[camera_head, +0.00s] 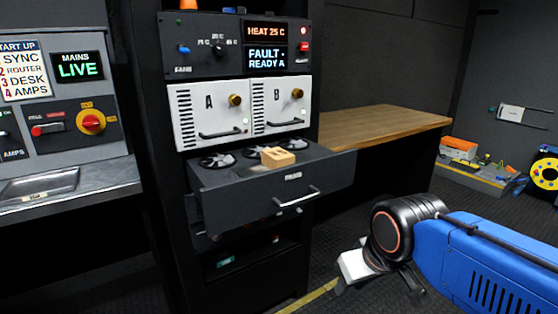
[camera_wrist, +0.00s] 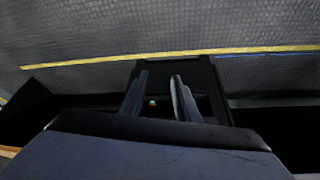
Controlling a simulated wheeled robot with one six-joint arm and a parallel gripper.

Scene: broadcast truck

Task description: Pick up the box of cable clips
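No box in view is clearly marked as cable clips. A small light-wood box or block (camera_head: 278,157) sits on top of the pulled-out dark drawer (camera_head: 262,195) of the rack, near round dark reels or fans. Small items, one green (camera_head: 226,262), lie in the dark shelf below the drawer; they are too small to tell. My gripper (camera_wrist: 160,76) shows in the wrist view with its two fingers apart and nothing held between them. It points toward the dark patterned floor. In the head view my arm is at lower right, away from the drawer.
A wooden worktop (camera_head: 385,125) stands right of the rack. On the floor at far right are a grey tray (camera_head: 476,178) with an orange case (camera_head: 459,146) and a yellow-blue reel (camera_head: 544,174). A control desk (camera_head: 75,185) is at left. A yellow line (camera_wrist: 180,54) crosses the floor.

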